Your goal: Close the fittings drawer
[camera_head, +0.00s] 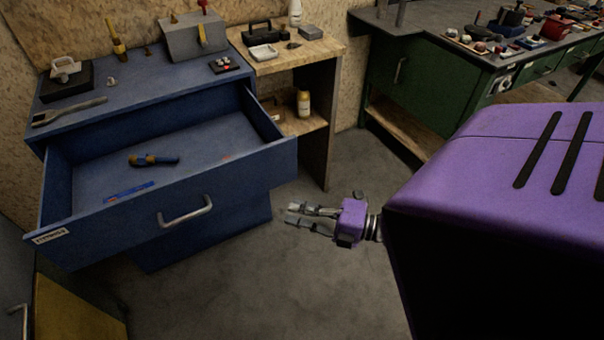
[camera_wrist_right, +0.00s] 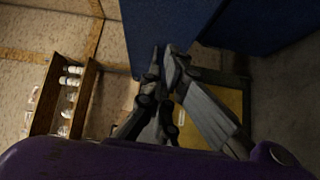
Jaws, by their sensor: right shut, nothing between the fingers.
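A blue cabinet has its top drawer (camera_head: 215,185) pulled far out. A metal bar handle (camera_head: 186,213) is on the drawer front, and a small white label (camera_head: 50,236) is at its left end. Inside the drawer lie a dark tool with a tan end (camera_head: 153,160) and a flat blue strip (camera_head: 129,192). My right gripper (camera_head: 290,213) is shut and empty, to the right of the drawer front and apart from it. In the right wrist view its fingers (camera_wrist_right: 168,52) point toward a blue surface (camera_wrist_right: 170,25). My left gripper is not in view.
A grey box (camera_head: 194,36), a wrench (camera_head: 68,112) and small items stand on the cabinet top. A wooden shelf (camera_head: 325,52) stands beside it. A green workbench (camera_head: 425,85) is at the back right. The grey floor in front of the drawer is clear. A yellow panel (camera_head: 75,312) is at lower left.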

